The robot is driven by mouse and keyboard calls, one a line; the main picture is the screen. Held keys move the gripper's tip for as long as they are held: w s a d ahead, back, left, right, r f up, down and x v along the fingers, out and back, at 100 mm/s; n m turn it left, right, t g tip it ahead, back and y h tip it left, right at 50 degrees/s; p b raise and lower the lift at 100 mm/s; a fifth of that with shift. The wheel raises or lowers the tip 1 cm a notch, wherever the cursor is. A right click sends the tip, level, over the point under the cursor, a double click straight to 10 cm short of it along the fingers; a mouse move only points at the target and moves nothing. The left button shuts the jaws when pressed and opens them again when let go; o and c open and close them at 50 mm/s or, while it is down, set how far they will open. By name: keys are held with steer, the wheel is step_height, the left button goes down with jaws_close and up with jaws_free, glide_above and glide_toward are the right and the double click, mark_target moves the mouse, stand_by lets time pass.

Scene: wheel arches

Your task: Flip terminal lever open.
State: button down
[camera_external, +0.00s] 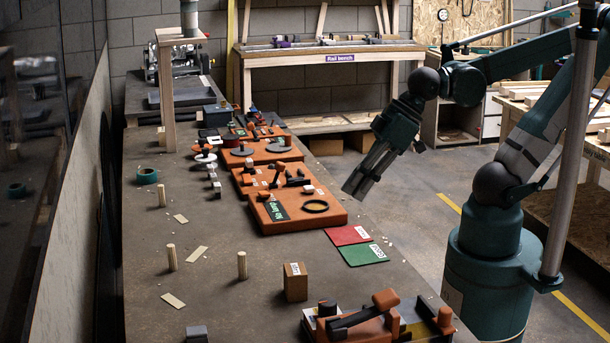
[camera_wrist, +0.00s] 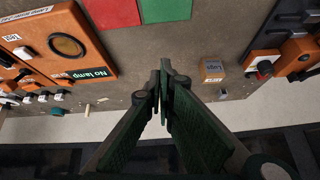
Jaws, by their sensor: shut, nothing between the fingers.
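I cannot tell for sure which part is the terminal lever. An orange board at the front (camera_external: 322,329) carries a black bar lever (camera_external: 362,317) and an upright orange handle (camera_external: 385,299). Part of what looks like this board shows at the right edge of the wrist view (camera_wrist: 297,62). Another orange board (camera_external: 325,218), with a "No lamp" label and a dark ring, lies mid-bench, also at left in the wrist view (camera_wrist: 80,20). Small black and orange levers (camera_external: 276,174) stand behind it. My gripper (camera_external: 354,192) is shut and empty, raised beside the bench's right edge, touching nothing.
A red card (camera_external: 346,235) and a green card (camera_external: 363,254) lie flat on the bench. A brown box (camera_external: 295,282) and several wooden pegs (camera_external: 242,265) stand upright. A wooden post (camera_external: 167,95) rises at the back left. The bench around the pegs is mostly clear.

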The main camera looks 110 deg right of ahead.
mark_target(277, 174)
steer(key=w+d+m+g+p, duration=0.1)
steer(key=w+d+m+p, duration=0.2)
steer(key=d+m+p, duration=1.15)
steer(key=s+d+f+m, duration=0.1)
steer(key=s+d+m, duration=0.4)
steer(key=d+m, duration=0.5)
steer(key=s+d+f+m+t+b, duration=0.1)
steer(key=s+d+m, duration=0.3)
steer(key=d+m, duration=0.6)
steer(key=shift+s+d, duration=0.4)
steer(key=shift+d, duration=2.45)
steer(key=shift+w+f, duration=0.1)
steer(key=shift+b+x, duration=1)
steer(key=shift+x, duration=3.45)
steer(key=shift+w+a, duration=0.1)
steer(key=shift+w, duration=1.35)
steer(key=shift+w+r, duration=0.45)
steer(key=shift+w, duration=0.3)
